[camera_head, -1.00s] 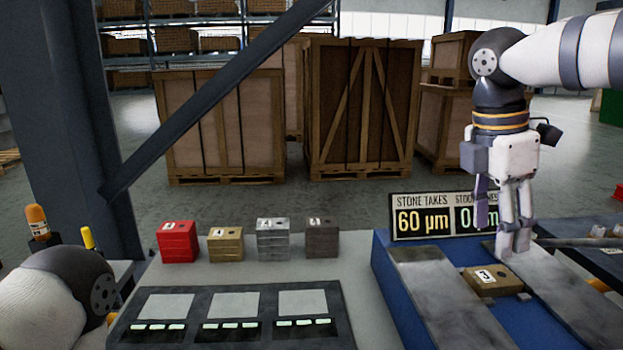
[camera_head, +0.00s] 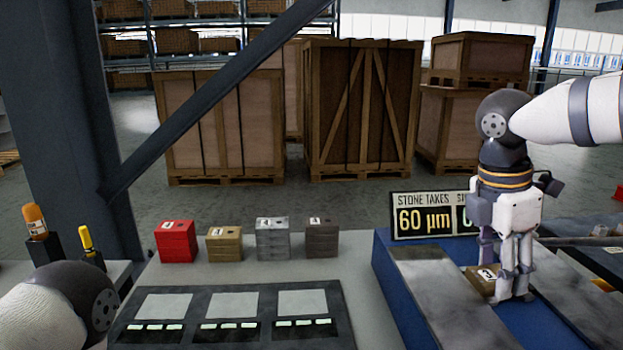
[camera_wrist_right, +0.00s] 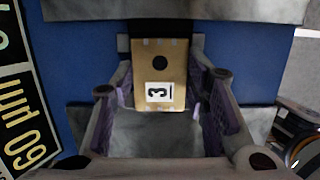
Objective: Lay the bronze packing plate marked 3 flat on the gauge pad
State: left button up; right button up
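The bronze packing plate marked 3 (camera_head: 480,275) lies face up on the blue bed with grey strips at the right; its label and dark hole show in the right wrist view (camera_wrist_right: 160,72). My right gripper (camera_head: 512,296) is down at the plate and hides part of it in the head view. In the wrist view its fingers (camera_wrist_right: 160,88) stand on either side of the plate, with narrow gaps seeming to show. I cannot tell for sure which surface is the gauge pad; a dark panel (camera_head: 232,334) carries three pale pads. My left gripper is out of view.
Red (camera_head: 177,243), bronze (camera_head: 225,246), silver (camera_head: 272,240) and dark grey (camera_head: 322,239) stacks stand along the bench's back. A display (camera_head: 425,218) reading "STONE TAKES 60 µm" stands behind the blue bed (camera_head: 400,300). The bench between stacks and panel is clear.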

grip_shut()
jog(key=shift+r+p, duration=0.55)
jog(key=shift+r, duration=1.6)
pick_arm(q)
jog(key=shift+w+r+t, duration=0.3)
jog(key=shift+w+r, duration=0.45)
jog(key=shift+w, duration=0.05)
pick_arm(e)
jog(key=shift+f, duration=0.1)
